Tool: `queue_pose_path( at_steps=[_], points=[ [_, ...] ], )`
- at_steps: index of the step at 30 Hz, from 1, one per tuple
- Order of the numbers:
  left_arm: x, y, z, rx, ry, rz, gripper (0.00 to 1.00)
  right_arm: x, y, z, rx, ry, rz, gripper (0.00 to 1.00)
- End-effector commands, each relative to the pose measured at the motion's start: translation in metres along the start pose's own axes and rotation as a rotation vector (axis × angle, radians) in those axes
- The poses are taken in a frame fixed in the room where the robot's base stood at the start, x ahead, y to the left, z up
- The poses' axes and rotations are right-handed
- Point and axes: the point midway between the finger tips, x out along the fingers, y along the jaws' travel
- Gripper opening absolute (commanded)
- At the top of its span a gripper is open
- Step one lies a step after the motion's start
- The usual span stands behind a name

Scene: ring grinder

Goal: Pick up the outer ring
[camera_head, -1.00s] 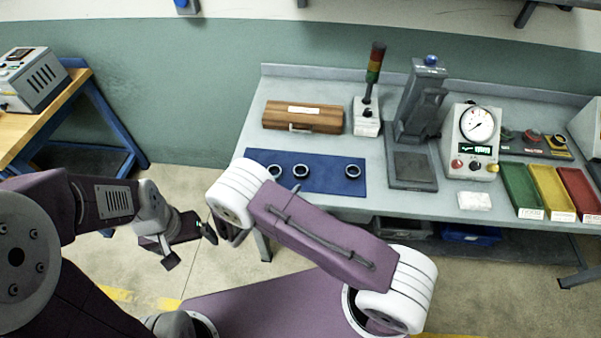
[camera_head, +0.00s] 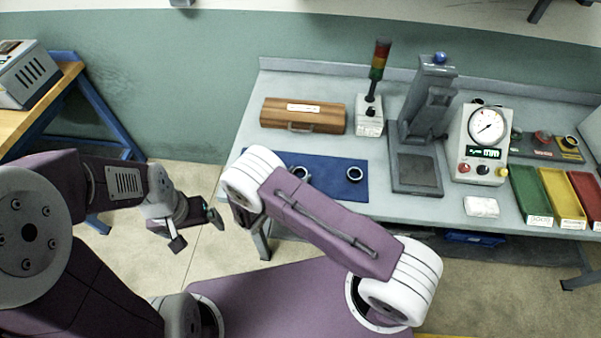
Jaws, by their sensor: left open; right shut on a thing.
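Two dark rings with pale rims lie on the blue mat: one near the middle (camera_head: 301,174), partly behind my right arm, and one towards the right (camera_head: 354,174). I cannot tell which is the outer ring. My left gripper (camera_head: 197,231) is open, in front of the bench and left of the mat. My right gripper (camera_head: 244,220) is mostly hidden behind its own white wrist joint, at the mat's front left. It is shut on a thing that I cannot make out. The two grippers are close together, apart from the rings in view.
The blue mat (camera_head: 330,190) lies on the grey bench. Behind it are a wooden box (camera_head: 302,117) and a signal tower (camera_head: 370,115). Right of it stand a grey press (camera_head: 415,150), a dial gauge (camera_head: 480,145) and coloured bins (camera_head: 530,190). My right forearm covers the mat's front left.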

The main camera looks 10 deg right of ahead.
Motion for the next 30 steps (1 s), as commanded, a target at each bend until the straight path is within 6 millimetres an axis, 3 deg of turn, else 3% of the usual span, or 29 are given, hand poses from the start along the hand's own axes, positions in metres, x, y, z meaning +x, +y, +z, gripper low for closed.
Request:
queue_pose_path(
  at_steps=[1, 3, 13, 19, 30],
  points=[
    [0.000, 0.000, 0.000, 0.000, 0.000, 0.000, 0.94, 0.000, 0.000, 0.000, 0.000, 0.000, 0.000, 0.20],
    [0.000, 0.000, 0.000, 0.000, 0.000, 0.000, 0.94, 0.000, 0.000, 0.000, 0.000, -0.001, 0.000, 0.02],
    [0.001, 0.000, 0.000, 0.000, 0.000, 0.000, 0.94, -0.003, 0.001, 0.006, 0.002, -0.001, 0.002, 0.02],
    [0.008, 0.000, 0.001, 0.000, 0.000, 0.000, 0.94, -0.017, 0.002, 0.040, 0.006, -0.002, 0.004, 0.02],
    [0.018, 0.000, 0.002, 0.000, 0.000, 0.000, 0.94, -0.034, -0.086, 0.086, 0.002, -0.002, 0.001, 0.02]
  ],
)
